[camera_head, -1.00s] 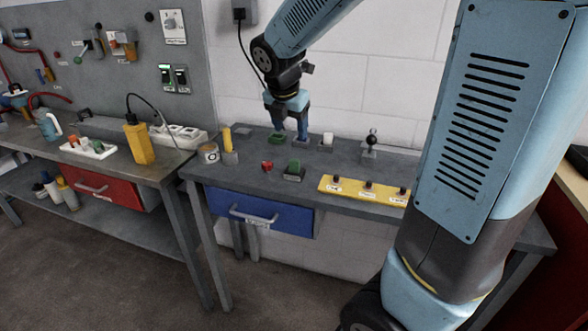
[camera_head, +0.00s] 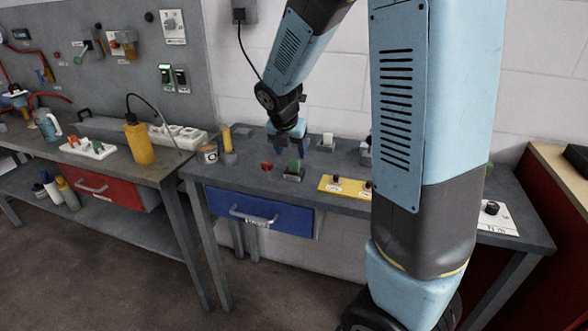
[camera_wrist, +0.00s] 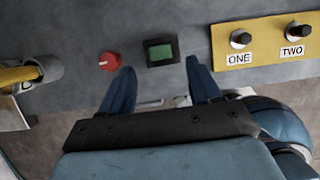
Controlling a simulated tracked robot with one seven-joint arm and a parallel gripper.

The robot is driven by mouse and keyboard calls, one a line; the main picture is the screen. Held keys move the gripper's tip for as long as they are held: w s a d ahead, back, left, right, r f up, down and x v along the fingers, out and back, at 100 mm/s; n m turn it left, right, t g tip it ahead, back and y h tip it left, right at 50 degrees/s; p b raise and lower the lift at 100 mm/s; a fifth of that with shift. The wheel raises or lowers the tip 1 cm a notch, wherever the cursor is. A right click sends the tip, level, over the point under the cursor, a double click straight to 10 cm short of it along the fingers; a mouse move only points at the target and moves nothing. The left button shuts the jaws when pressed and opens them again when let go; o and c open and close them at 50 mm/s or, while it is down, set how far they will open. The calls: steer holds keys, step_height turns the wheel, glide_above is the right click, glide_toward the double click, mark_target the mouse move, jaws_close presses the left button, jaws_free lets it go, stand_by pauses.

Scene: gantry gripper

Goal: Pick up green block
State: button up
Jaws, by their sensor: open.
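The green block (camera_head: 295,166) sits in a dark square holder on the grey table top. It also shows in the wrist view as a green face (camera_wrist: 161,53) inside its dark rim. My gripper (camera_head: 287,144) is open and empty, over the table behind the block in the head view. In the wrist view my gripper (camera_wrist: 160,68) has its two blue fingers apart, with the block between and just beyond the tips. The gap in height between the tips and the block is hard to tell.
A red knob (camera_head: 266,165) is just left of the block. A yellow panel with labelled black buttons (camera_wrist: 265,40) is to the right, partly hidden by my arm in the head view. A yellow piece (camera_head: 227,138) stands in a holder further left. A blue drawer (camera_head: 255,209) is below.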

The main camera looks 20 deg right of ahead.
mark_target(294, 160)
steer(key=shift+x, duration=2.4)
steer(key=shift+w+d, duration=0.1)
steer(key=shift+d, duration=0.05)
steer(key=c, duration=1.1)
